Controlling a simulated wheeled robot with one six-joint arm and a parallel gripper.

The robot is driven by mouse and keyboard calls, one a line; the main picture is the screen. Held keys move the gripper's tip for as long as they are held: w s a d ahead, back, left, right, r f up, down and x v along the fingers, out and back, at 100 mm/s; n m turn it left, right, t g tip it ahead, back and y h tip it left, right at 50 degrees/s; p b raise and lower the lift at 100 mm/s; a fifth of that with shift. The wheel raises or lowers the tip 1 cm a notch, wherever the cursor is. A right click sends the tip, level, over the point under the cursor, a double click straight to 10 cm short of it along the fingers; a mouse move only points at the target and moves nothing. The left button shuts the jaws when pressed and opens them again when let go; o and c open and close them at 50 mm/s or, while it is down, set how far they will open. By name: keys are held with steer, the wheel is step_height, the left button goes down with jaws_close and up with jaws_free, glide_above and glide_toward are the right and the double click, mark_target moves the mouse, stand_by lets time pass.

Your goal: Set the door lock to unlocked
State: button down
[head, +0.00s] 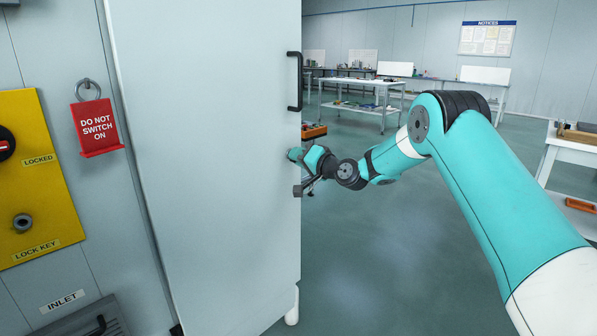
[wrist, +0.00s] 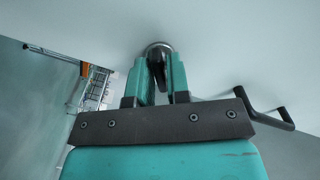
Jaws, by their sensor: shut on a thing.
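The door lock's dark turn piece (wrist: 174,72) sits in a round metal collar (wrist: 158,47) on a pale door face in the wrist view. My gripper (wrist: 162,76) has its two teal fingers closed on either side of this piece, close to the face. In the head view my gripper (head: 303,186) is at the right edge of the pale door (head: 215,170), partly hidden behind that edge. The lock is hidden there. I see no marking beside the lock and cannot tell whether it is locked.
A black door handle (head: 294,81) is above my gripper; it also shows in the wrist view (wrist: 264,110). A yellow panel (head: 28,180) and a red tag (head: 97,126) are at left.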

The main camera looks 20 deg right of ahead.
steer(key=shift+f+n+b, duration=0.1)
steer(key=shift+n+b, duration=5)
steer(key=shift+b, duration=1.4)
steer(key=c, duration=1.2)
jaws_free()
steer(key=shift+s, duration=0.1)
steer(key=b+v, duration=0.1)
steer(key=v, duration=1.6)
steer(key=shift+s, duration=0.15)
